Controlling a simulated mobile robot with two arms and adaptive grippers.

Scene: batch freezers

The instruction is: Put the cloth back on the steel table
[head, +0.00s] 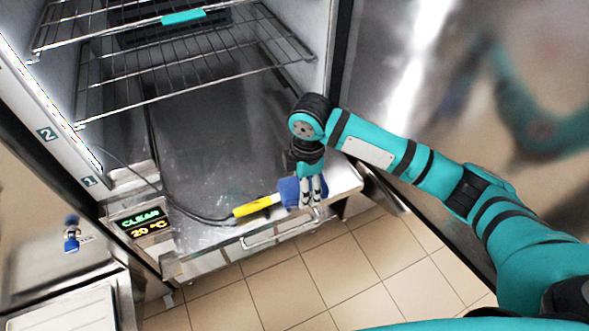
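A blue item (289,190), which looks like the cloth, lies at the front edge of the freezer's steel floor. My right gripper (312,201) points down over it, its two pale fingers close together in front of the blue. I cannot tell whether they grip it or only touch it. My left gripper is not in view. A steel surface (30,265), possibly the steel table, stands at the lower left.
A yellow-handled tool (257,206) with a dark cable lies beside the blue item. Wire racks (190,80) are above, the upper one with a teal piece (183,17). A display (143,221) reads CLEAR, 20 °C. A small blue object (71,233) stands at left. Tiled floor is clear.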

